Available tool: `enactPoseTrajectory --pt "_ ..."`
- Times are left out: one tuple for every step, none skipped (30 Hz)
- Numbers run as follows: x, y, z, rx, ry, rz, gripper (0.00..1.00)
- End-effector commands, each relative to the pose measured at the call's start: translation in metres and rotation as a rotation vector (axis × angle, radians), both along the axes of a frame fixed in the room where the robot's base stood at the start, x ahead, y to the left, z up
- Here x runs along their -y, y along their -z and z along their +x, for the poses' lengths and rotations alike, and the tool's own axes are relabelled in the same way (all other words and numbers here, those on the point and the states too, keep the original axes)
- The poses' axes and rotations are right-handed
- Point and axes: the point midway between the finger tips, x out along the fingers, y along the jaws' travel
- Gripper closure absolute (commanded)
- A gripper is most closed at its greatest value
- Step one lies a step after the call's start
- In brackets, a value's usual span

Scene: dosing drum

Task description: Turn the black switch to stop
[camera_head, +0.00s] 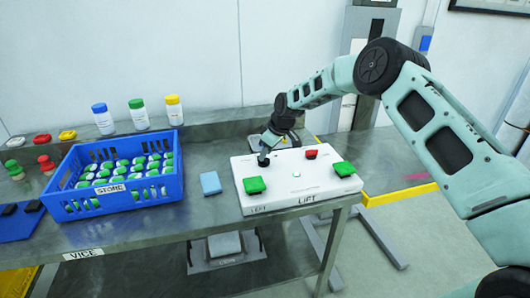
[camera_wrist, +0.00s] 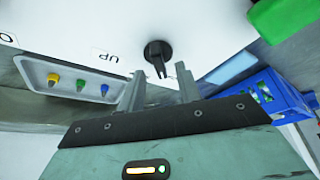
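The black switch (camera_wrist: 158,55) is a round knob with a narrow grip bar on the white panel in the wrist view. In the head view the black switch (camera_head: 263,160) shows at the back left of the white control box (camera_head: 245,203), just below my gripper (camera_head: 268,142). In the wrist view my gripper (camera_wrist: 158,88) has its two fingers spread apart, with the switch's bar in line between the tips. The fingers seem just short of the switch; contact cannot be told.
The box also has green buttons (camera_head: 255,185) (camera_head: 344,169) and a red one (camera_head: 311,154). A blue crate (camera_head: 125,203) of green-capped bottles and a blue block (camera_head: 210,183) are to its left.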

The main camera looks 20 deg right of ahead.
Motion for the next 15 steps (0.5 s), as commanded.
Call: enactPoseTrajectory --pt "-0.002 0.005 0.002 0.0 0.0 0.0 0.65" --pt "-0.002 0.007 0.002 -0.001 0.0 0.0 0.65" --pt "-0.003 0.011 0.003 -0.001 0.0 0.0 0.65" --pt "-0.004 0.012 0.004 0.0 0.0 0.0 0.65" --pt "-0.004 0.014 0.004 0.0 0.0 0.0 0.65" --pt "-0.005 0.015 0.005 0.0 0.0 0.0 0.65" --pt "-0.005 0.016 0.005 0.0 0.0 0.0 0.65" --pt "-0.005 0.017 0.005 0.0 0.0 0.0 0.65" --pt "-0.005 0.018 0.005 0.0 0.0 0.0 0.65" --pt "-0.005 0.018 0.005 0.0 0.0 0.0 0.65" --pt "-0.005 0.018 0.005 0.001 0.0 -0.001 0.65" --pt "-0.005 0.018 0.005 0.001 0.0 -0.001 0.65" --pt "-0.005 0.018 0.005 0.001 0.0 -0.001 0.65" --pt "-0.005 0.018 0.005 0.001 0.0 -0.001 0.65" --pt "-0.005 0.018 0.005 0.001 0.0 -0.001 0.65"
